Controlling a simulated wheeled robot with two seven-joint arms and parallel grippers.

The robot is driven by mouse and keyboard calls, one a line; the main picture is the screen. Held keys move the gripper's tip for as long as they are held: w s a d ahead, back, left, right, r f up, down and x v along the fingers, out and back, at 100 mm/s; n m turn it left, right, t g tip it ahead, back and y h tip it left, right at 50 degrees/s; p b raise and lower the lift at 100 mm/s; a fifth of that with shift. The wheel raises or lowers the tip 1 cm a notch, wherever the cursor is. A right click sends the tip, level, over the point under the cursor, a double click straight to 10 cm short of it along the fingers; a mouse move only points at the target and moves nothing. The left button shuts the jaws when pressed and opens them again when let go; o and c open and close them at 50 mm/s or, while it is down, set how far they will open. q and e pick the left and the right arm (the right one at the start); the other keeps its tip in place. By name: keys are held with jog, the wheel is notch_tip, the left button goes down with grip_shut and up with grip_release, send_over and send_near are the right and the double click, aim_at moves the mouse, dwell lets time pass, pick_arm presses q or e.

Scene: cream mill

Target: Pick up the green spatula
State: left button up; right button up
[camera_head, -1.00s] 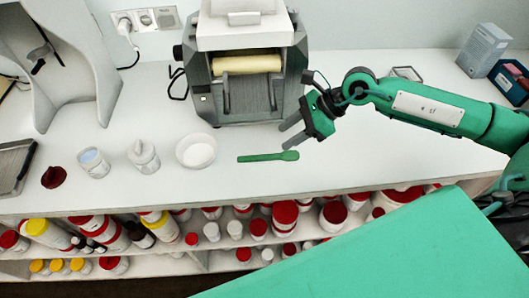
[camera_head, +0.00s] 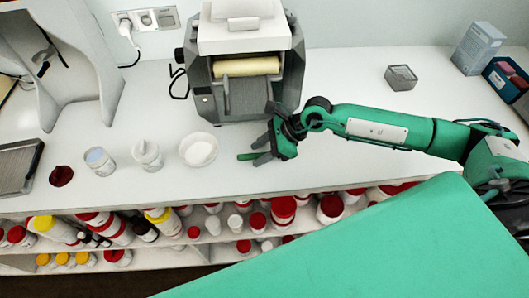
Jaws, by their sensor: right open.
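The green spatula (camera_head: 246,156) lies flat on the white bench, to the right of the white bowl and in front of the mill. Only its left end shows; my right gripper hides the rest. My right gripper (camera_head: 261,150) is open, with its grey fingers over the hidden part of the spatula. I cannot tell whether the fingers touch it or are on both sides of it. My left gripper is not in view.
The mill (camera_head: 247,68) with its cream roller stands just behind the gripper. A grey box (camera_head: 401,77) sits at the back right. Shelves with several red-lidded jars run below the bench edge.

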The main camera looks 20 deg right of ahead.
jog(key=shift+c, duration=0.9)
grip_shut()
